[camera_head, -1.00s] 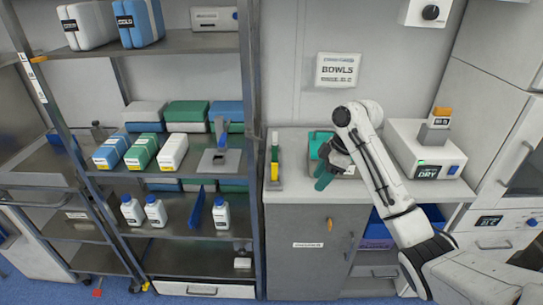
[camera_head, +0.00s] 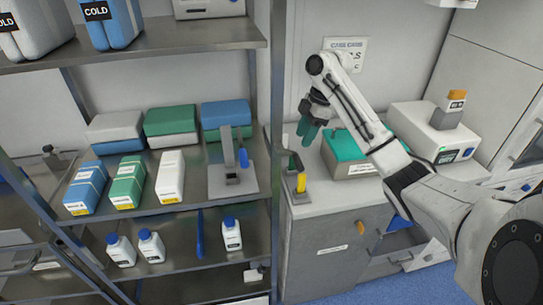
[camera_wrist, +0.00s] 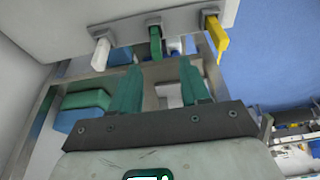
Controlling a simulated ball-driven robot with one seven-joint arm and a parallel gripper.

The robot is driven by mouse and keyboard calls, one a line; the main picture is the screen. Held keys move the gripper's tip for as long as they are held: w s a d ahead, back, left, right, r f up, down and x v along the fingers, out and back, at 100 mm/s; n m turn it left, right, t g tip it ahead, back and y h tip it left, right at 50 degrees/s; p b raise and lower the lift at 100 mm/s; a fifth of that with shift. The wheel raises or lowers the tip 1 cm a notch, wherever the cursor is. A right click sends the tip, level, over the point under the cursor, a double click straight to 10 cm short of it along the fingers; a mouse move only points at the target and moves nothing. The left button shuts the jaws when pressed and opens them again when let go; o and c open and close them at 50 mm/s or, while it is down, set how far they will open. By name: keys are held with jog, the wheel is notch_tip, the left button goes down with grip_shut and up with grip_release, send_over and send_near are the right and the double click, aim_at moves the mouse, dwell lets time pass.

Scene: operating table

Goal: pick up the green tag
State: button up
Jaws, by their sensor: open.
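In the wrist view the green tag (camera_wrist: 155,42) is the middle one of three tags on a grey rack (camera_wrist: 185,20). A white tag (camera_wrist: 101,54) is on its left and a yellow tag (camera_wrist: 216,38) on its right. My gripper (camera_wrist: 160,67) has two teal fingers spread apart with nothing between them. The green tag lies ahead of the gap, apart from the fingers. In the head view my gripper (camera_head: 308,132) points down near the rack at the counter's left end, where the yellow tag shows clearly; the green one is small and hard to make out.
A teal-topped box (camera_head: 345,150) stands on the counter right of my gripper. A white device (camera_head: 430,130) stands further right. A metal shelf unit (camera_head: 277,100) with boxes and bottles is on the left, its post close to the rack.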

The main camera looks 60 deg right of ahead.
send_over(290, 164)
jog(key=d, duration=0.2)
jog(key=f, duration=0.5)
jog(key=shift+s+a+p, duration=0.1)
jog(key=shift+s+p, duration=0.3)
jog(key=shift+p+x, duration=0.8)
jog(key=shift+x, duration=1.95)
jog(key=shift+s, duration=0.1)
jog(key=shift+c, duration=0.2)
grip_shut()
